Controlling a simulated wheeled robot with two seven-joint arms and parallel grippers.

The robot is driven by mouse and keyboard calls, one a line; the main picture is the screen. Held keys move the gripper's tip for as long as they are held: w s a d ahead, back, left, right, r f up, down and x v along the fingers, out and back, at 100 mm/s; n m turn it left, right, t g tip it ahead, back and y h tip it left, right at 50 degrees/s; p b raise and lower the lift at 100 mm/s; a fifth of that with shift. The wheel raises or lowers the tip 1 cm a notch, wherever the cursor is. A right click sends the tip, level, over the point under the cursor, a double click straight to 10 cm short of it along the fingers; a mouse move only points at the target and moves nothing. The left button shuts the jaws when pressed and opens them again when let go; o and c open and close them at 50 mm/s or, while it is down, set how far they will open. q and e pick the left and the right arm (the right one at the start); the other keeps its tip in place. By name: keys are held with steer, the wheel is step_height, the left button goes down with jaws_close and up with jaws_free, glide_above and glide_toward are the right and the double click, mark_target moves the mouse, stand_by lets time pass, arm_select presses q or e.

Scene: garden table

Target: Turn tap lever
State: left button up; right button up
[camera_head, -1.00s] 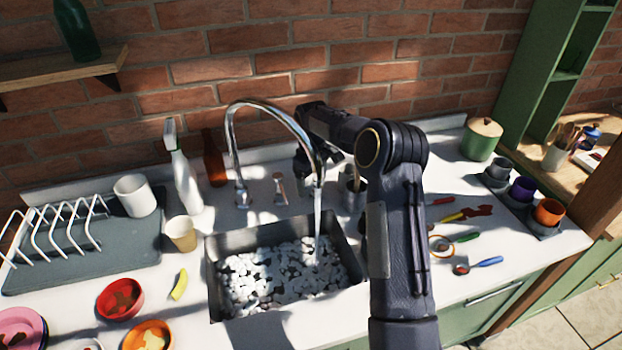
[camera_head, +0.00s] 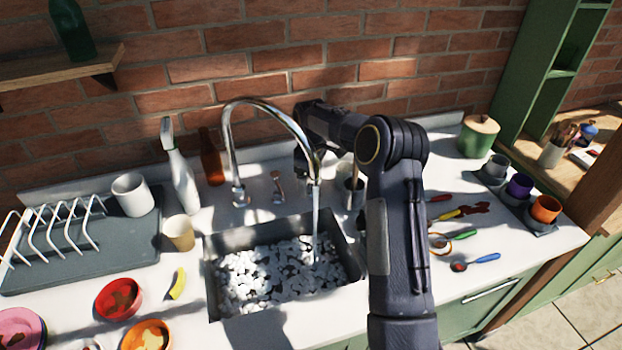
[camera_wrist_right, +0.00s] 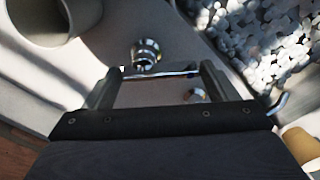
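The chrome tap (camera_head: 232,150) arches over the sink, and water runs from its spout into the basin. A short upright chrome lever (camera_head: 278,187) stands on the counter right of the tap's base. My right gripper (camera_head: 308,165) is behind the spout, up and right of the lever, partly hidden by the tap. In the right wrist view my right gripper (camera_wrist_right: 158,78) has its two fingers wide apart. A chrome fitting (camera_wrist_right: 147,50) and a thin chrome bar show between and beyond the fingers; I cannot tell whether they touch. My left gripper is not in view.
The sink (camera_head: 225,312) holds many white pieces. A utensil pot (camera_head: 352,190) stands close to my right arm. A spray bottle (camera_head: 183,185), brown bottle (camera_head: 212,162) and beige cup (camera_head: 179,233) stand left of the tap. Utensils lie right of my arm.

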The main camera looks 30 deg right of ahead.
steer(key=o, duration=0.3)
steer(key=shift+o, duration=0.2)
step_height(320, 180, up, 8)
steer(key=shift+f+b, duration=0.1)
steer(key=shift+b, duration=0.45)
